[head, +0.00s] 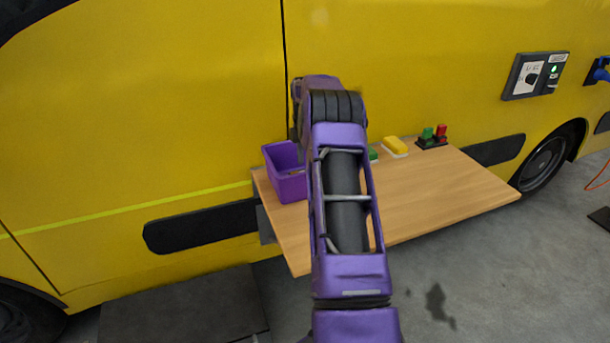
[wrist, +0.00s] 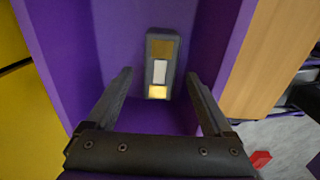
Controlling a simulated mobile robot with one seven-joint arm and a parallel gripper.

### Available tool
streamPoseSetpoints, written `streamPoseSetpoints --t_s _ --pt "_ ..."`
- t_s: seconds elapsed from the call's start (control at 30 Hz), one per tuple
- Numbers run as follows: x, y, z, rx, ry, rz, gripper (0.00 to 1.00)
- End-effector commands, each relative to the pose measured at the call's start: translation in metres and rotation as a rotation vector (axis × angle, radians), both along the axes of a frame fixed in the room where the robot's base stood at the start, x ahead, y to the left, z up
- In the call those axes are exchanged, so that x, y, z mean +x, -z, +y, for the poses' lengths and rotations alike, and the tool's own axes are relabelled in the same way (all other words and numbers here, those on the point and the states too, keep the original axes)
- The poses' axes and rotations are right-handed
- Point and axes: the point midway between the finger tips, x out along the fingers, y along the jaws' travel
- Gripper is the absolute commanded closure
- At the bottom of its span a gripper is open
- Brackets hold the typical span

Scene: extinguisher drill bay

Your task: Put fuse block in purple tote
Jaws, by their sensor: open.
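The purple tote (head: 287,186) stands at the left end of the wooden shelf in the head view, its right part hidden by my arm. In the wrist view the tote's purple walls (wrist: 66,55) surround the picture's middle. A dark grey block with orange-brown, white and yellow patches, which looks like the fuse block (wrist: 160,48), is inside the tote near its far wall. My gripper (wrist: 160,74) is open, its two fingers apart on either side of the block's lower part as seen; I see no contact. The head view hides my gripper behind my arm.
The wooden shelf (head: 440,190) juts from a yellow van (head: 150,100); its right and front parts are clear. A yellow block on a white base (head: 396,146) and a red-and-green item (head: 433,136) sit along the back. A partly hidden green item (head: 373,154) is beside my arm.

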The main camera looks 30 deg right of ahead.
Motion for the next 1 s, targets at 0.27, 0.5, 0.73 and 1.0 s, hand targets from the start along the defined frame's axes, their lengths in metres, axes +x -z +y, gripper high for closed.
streamPoseSetpoints --t_s 0.27,0.5,0.73,1.0 --pt "0.000 -0.052 0.000 0.000 0.000 -0.002 0.14" --pt "0.000 -0.064 0.000 0.000 0.000 0.000 0.14" --pt "0.000 -0.064 0.000 0.000 0.000 0.000 0.14" --pt "0.001 -0.065 0.001 -0.003 0.000 0.001 0.14"
